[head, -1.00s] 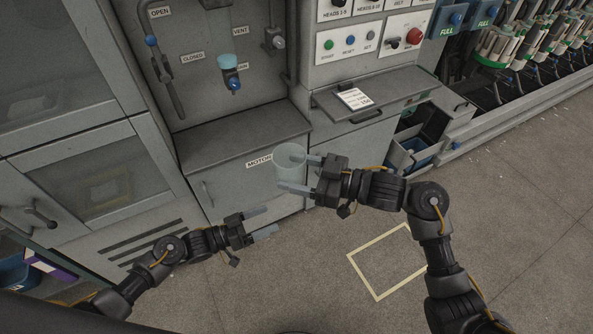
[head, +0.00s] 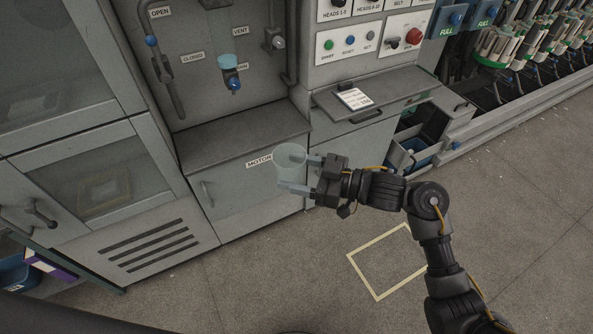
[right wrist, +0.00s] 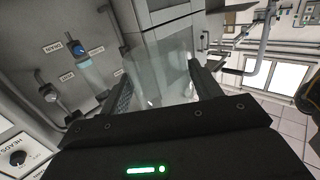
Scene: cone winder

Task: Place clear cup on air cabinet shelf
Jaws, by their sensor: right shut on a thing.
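The clear cup (head: 289,163) is held upright in my right gripper (head: 303,176), in front of the cabinet's "MOTOR" label. In the right wrist view the cup (right wrist: 160,75) sits between the two fingers of the right gripper (right wrist: 163,90). The air cabinet shelf (head: 240,137) is the grey ledge below the panel with the valve handle and blue-capped bowl. In the head view the cup is near the ledge's front right corner; whether it overhangs the ledge is hard to tell. My left gripper is out of the head view.
A filter bowl with a blue cap (head: 229,68) and a valve handle (head: 165,72) are on the panel above the ledge. A sloped desk with a white card (head: 354,98) is to the right. An open drawer (head: 412,150) stands beyond it. The floor in front is clear around a yellow square (head: 378,291).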

